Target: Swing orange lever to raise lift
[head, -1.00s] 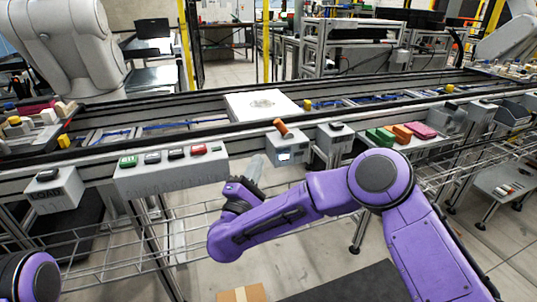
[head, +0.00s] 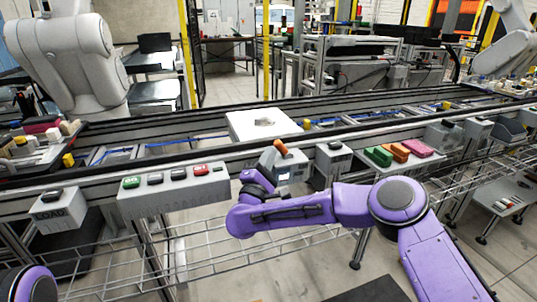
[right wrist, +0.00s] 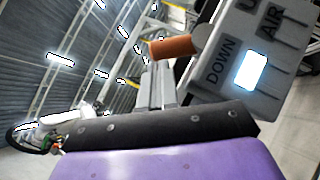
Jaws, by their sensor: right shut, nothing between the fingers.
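The orange lever (head: 281,147) sticks out of a small grey control box (head: 293,168) on the near side of the conveyor, its grip tilted up and left. In the right wrist view the lever (right wrist: 172,48) is close in front of my gripper, and the box (right wrist: 235,80) reads DOWN and AIR beside a lit panel. My right gripper (head: 268,157) is shut and empty, just left of the lever. Its fingers (right wrist: 157,75) reach up to the lever's grip in the wrist view; I cannot tell whether they touch. My left gripper is out of view.
A button box (head: 175,190) with green, black and red buttons is left of the lever. A dark-topped box (head: 333,160) stands close right, then a tray of coloured blocks (head: 405,165). A white plate (head: 262,127) lies on the conveyor behind. A wire rack (head: 215,260) runs below.

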